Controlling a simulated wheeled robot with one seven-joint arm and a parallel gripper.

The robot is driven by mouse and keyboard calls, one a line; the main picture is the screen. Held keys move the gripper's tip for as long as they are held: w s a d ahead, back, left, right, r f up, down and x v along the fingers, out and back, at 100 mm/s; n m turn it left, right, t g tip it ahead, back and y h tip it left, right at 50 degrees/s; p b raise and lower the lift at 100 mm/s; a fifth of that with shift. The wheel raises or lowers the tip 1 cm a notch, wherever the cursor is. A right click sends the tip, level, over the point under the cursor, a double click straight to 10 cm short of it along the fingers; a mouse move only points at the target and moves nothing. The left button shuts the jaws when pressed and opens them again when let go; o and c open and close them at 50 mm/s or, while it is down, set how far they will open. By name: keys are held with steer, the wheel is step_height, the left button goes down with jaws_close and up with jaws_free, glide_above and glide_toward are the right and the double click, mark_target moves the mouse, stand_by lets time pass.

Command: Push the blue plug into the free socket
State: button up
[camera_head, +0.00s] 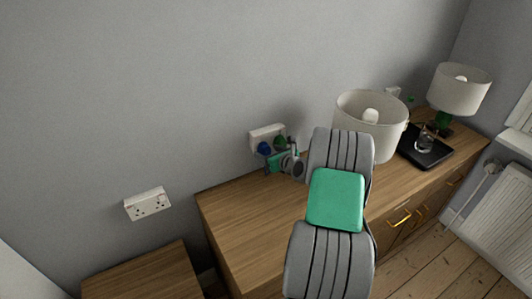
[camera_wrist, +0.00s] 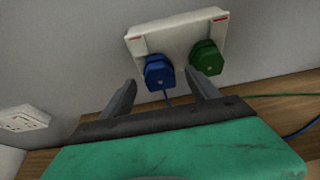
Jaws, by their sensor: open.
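A white double socket (camera_wrist: 178,38) is on the grey wall just above the wooden top; it also shows in the head view (camera_head: 267,131). The blue plug (camera_wrist: 158,72) is at its left outlet, and a green plug (camera_wrist: 206,58) is at its right outlet. I cannot tell whether the blue plug is fully seated. My gripper (camera_wrist: 160,77) is open, its fingertips spread left and right of the blue plug and not visibly closed on it. In the head view, the blue plug (camera_head: 264,148) is partly hidden by my gripper.
An empty double socket (camera_head: 148,204) is lower left on the wall, above a small wooden table (camera_head: 145,275). The wooden sideboard (camera_head: 240,210) holds a white-shaded lamp (camera_head: 368,115) close to my arm, a black tray (camera_head: 427,150) and another lamp (camera_head: 460,88). Cables (camera_wrist: 285,95) lie at right.

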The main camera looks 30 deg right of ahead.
steer(key=v, duration=0.5)
steer(key=shift+s+b, duration=0.15)
steer(key=shift+b, duration=0.15)
steer(key=shift+r, duration=0.1)
steer(key=shift+c, duration=0.4)
